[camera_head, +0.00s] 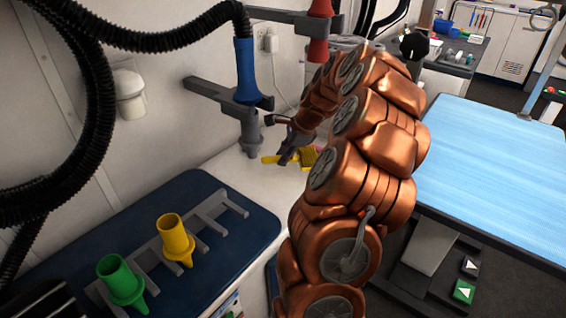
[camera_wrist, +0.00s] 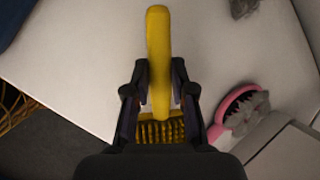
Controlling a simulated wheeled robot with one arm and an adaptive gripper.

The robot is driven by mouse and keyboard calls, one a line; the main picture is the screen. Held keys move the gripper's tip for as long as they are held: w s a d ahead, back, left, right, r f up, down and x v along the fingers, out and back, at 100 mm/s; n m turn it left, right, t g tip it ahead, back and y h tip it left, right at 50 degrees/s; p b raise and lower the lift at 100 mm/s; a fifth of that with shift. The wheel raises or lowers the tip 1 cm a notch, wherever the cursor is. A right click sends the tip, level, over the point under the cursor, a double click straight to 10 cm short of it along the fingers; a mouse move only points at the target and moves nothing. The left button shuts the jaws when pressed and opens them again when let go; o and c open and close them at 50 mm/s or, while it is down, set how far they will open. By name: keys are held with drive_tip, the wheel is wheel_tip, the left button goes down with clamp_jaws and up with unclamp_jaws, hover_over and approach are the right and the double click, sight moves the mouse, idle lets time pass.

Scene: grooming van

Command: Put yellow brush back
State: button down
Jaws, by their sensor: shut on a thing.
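The yellow brush (camera_wrist: 158,45) is between the fingers of my gripper (camera_wrist: 160,100) in the wrist view. My arm hides part of the counter there. I cannot tell whether the brush touches the counter.
A pink brush (camera_wrist: 237,106) lies on the white surface, right of my gripper in the wrist view. Yellow (camera_head: 175,239) and green (camera_head: 121,282) nozzles stand at a grey rack on a blue mat (camera_head: 258,226). A blue nozzle (camera_head: 246,72) hangs above. A blue-topped table (camera_head: 490,170) is right.

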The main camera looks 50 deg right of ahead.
sight(283, 171)
drive_tip(key=shift+w+d, duration=0.25)
drive_tip(key=shift+w, duration=0.2)
drive_tip(key=shift+f, duration=1.8)
drive_tip(key=shift+s+a+f, duration=0.1)
drive_tip(key=shift+f, duration=0.2)
drive_tip(key=c, duration=1)
unclamp_jaws()
drive_tip(key=shift+f, duration=0.1)
drive_tip(key=shift+r, duration=0.65)
drive_tip(key=v, duration=1.1)
drive_tip(key=shift+s+r, duration=0.15)
drive_tip(key=shift+r, duration=0.05)
